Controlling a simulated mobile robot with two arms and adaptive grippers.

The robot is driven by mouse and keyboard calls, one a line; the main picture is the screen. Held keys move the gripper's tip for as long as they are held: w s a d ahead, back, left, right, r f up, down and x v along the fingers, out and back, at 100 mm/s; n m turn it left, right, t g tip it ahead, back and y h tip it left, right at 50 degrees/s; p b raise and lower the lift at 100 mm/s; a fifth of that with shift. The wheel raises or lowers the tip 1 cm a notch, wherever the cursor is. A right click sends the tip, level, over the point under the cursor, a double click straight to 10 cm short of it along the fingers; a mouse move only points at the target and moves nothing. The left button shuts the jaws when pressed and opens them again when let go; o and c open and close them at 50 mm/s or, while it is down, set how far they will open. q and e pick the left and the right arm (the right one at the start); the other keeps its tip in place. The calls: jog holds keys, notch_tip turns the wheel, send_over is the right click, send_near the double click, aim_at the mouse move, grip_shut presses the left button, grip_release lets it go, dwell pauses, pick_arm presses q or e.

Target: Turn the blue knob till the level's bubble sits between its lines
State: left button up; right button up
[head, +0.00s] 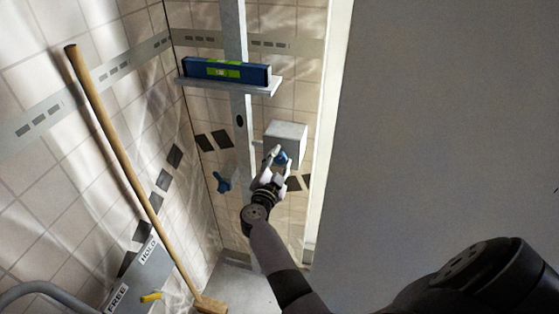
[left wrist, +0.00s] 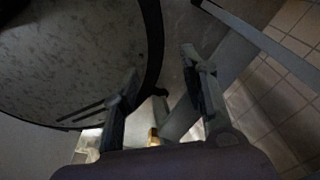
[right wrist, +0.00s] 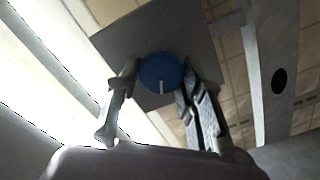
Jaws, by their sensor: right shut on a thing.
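The blue knob (right wrist: 160,72) sits on the face of a grey box (head: 285,140), with a pale mark at its lower edge in the right wrist view. My right gripper (head: 275,158) is shut on the knob, one finger on each side. The blue level (head: 226,71) lies on a narrow shelf (head: 230,87) on the grey post, above and left of the box. Its green vial window (head: 220,72) shows, but the bubble and lines are too small to tell. My left gripper (left wrist: 160,95) is open and empty, away from the post.
A wooden-handled broom (head: 125,157) leans at the left. A blue handle (head: 222,182) shows left of the post's lower part. A grey panel marked FREE and HOLD (head: 138,272) has a yellow lever (head: 152,297). A plain grey wall (head: 440,130) fills the right.

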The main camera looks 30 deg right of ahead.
dwell(0.3)
jog(key=o, duration=1.1)
